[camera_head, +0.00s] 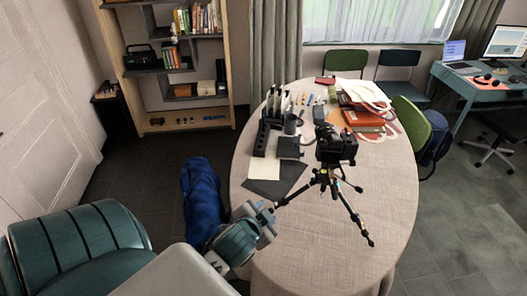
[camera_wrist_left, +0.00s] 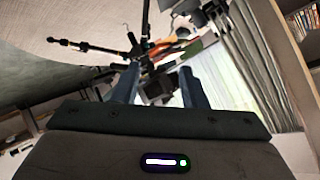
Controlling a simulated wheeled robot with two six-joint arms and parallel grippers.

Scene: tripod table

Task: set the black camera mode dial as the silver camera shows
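The black camera (camera_head: 336,147) stands on a small black tripod (camera_head: 325,180) on the table's near half. Its mode dial is too small to make out. In the left wrist view the tripod (camera_wrist_left: 133,48) shows at the top, with its legs spread. I cannot pick out a silver camera in either view. My right gripper is in neither view.
The oval table (camera_head: 335,262) carries a dark block (camera_head: 261,139), a dark box (camera_head: 289,147), a dark sheet (camera_head: 275,181), and orange-red books (camera_head: 362,118). A green chair (camera_head: 411,122) stands at right. The table's near part is clear.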

